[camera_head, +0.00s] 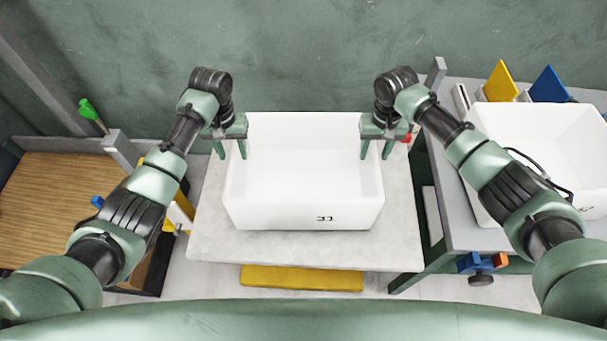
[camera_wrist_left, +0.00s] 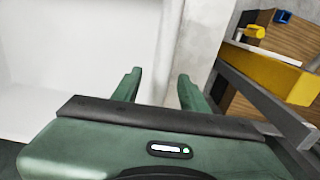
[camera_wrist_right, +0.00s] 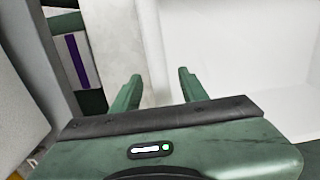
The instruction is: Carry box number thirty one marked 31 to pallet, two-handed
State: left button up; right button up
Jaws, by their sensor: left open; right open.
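A white open box (camera_head: 305,212) stands upright and empty on a pale table (camera_head: 215,235). Its front wall has a small dark two-character mark, hard to read. My left gripper (camera_head: 231,152) is open over the box's left wall, one finger on each side of the rim. The rim also runs between its fingers in the left wrist view (camera_wrist_left: 158,90). My right gripper (camera_head: 376,152) is open over the right wall in the same way, as the right wrist view (camera_wrist_right: 158,90) shows. I cannot tell whether the fingers touch the walls. No pallet is clearly recognisable.
A wooden slatted surface (camera_head: 50,200) lies at the left, with a grey post and a green knob (camera_head: 88,109) nearby. A second white box (camera_head: 550,140) stands on a grey bench at the right, near yellow and blue plates. A yellow bar (camera_head: 300,278) lies below the table's front.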

pick_arm(q)
jog(key=shift+f, duration=2.35)
pick_arm(e)
jog(key=shift+f, duration=2.25)
pick_arm(q)
grip_shut()
pick_arm(e)
grip_shut()
